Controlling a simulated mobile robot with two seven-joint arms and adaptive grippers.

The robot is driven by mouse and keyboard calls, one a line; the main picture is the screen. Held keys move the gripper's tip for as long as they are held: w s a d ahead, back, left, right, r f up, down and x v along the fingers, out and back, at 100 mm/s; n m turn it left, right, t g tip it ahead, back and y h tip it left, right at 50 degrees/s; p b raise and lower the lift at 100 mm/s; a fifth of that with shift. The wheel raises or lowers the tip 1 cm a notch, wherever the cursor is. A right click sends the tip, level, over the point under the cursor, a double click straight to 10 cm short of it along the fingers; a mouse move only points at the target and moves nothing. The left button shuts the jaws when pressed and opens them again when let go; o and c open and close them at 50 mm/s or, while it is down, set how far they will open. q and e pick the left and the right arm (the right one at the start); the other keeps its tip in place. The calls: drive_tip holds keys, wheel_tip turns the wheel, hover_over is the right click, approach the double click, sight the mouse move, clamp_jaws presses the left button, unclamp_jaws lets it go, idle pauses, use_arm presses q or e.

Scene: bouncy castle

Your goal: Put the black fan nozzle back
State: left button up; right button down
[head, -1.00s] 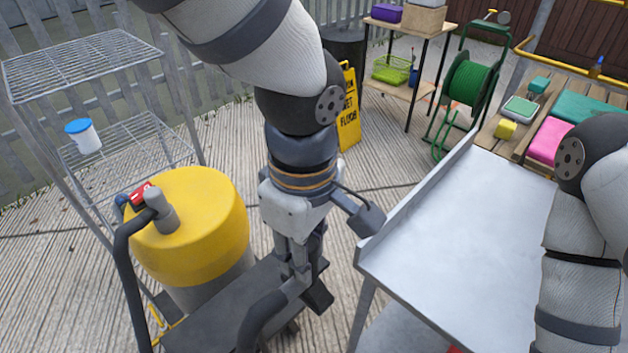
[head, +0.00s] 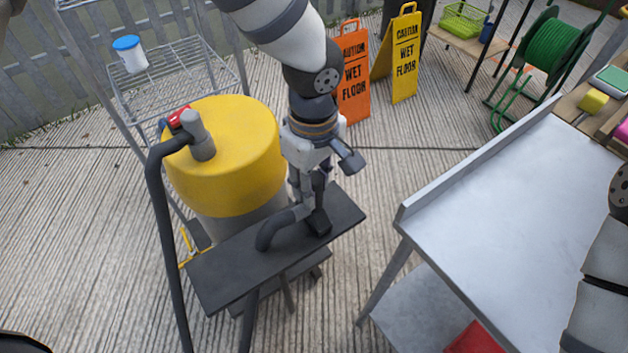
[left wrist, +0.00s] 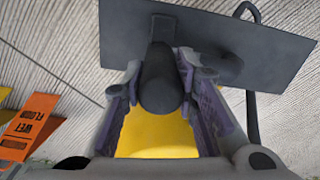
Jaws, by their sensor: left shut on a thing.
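The black fan nozzle (head: 318,223) is a dark tube with a small flat foot. It is in my left gripper (head: 309,196), low over the black stand top (head: 225,272). I cannot tell whether the foot touches the top. In the left wrist view the nozzle (left wrist: 160,82) sits between the two fingers of the left gripper (left wrist: 160,95), which are shut on it. A dark curved tube (head: 272,232) lies beside the gripper over the stand; its join to the nozzle is unclear. My right gripper is out of view; only its arm shows.
A yellow drum (head: 235,145) with a grey hose (head: 160,215) stands left of the gripper. A wire rack (head: 185,75) is behind it. Orange (head: 353,75) and yellow (head: 404,60) wet-floor signs stand beyond. A metal table (head: 500,210) is on the right, with open floor between.

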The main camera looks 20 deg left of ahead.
use_arm(q)
drive_tip(key=shift+f, duration=0.15)
drive_tip(key=o, duration=1.1)
wheel_tip(320, 180, up, 12)
drive_tip(key=shift+r+p, duration=0.2)
drive_tip(key=shift+p, duration=0.6)
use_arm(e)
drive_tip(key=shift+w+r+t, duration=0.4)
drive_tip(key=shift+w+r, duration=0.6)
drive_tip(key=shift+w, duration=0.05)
